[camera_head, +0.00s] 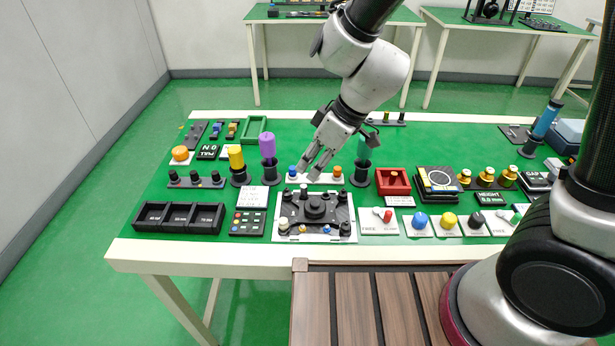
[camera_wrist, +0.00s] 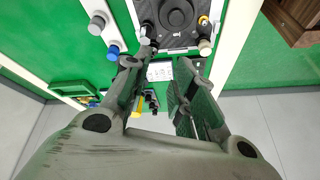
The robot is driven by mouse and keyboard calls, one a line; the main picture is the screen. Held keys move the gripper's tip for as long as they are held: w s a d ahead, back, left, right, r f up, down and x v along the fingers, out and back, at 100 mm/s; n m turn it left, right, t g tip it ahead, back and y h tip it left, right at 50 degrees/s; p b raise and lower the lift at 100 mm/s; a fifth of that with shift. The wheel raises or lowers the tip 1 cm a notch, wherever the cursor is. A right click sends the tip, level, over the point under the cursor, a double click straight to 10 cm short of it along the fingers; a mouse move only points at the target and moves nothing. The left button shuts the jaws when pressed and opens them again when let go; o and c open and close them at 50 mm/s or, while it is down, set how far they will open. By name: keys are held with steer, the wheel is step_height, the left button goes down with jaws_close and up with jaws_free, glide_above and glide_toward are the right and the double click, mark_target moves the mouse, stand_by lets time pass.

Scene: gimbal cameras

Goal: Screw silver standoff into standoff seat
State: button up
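My gripper (camera_head: 313,162) is open, its fingers pointing down above the white standoff rack (camera_head: 318,181). It is open and empty in the wrist view (camera_wrist: 163,68). In the wrist view a silver-white standoff (camera_wrist: 97,22) stands on the rack beside a blue one (camera_wrist: 113,50), left of the fingers and apart from them. In the head view the rack shows a blue standoff (camera_head: 292,172) and an orange one (camera_head: 337,171); my fingers partly cover its middle. The black gimbal plate (camera_head: 317,219) lies in front, with several small posts around its edge. I cannot tell which spot is the standoff seat.
A purple cylinder (camera_head: 267,145) and a yellow one (camera_head: 236,158) stand in black holders left of my gripper. A red tray (camera_head: 393,182) and black bins (camera_head: 179,218) flank the plate.

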mark_target(304, 186)
steer(key=w+f+m+t+h, duration=0.1)
steer(key=f+m, duration=0.2)
steer(key=w+a+f+m+t+h, duration=0.1)
steer(key=f+m, duration=0.2)
steer(key=f, duration=0.1)
steer(key=w+a+f+m+t+h, duration=0.1)
steer(key=f+m, duration=0.2)
steer(key=m, duration=0.1)
steer(key=shift+a+f+h, duration=0.15)
steer(key=shift+a+h, duration=0.05)
steer(key=shift+h, duration=0.1)
steer(key=shift+c, duration=0.4)
jaws_close()
steer(key=m+h, duration=0.1)
steer(key=m, duration=0.3)
steer(key=shift+m+t+h, duration=0.3)
steer(key=shift+h, duration=0.1)
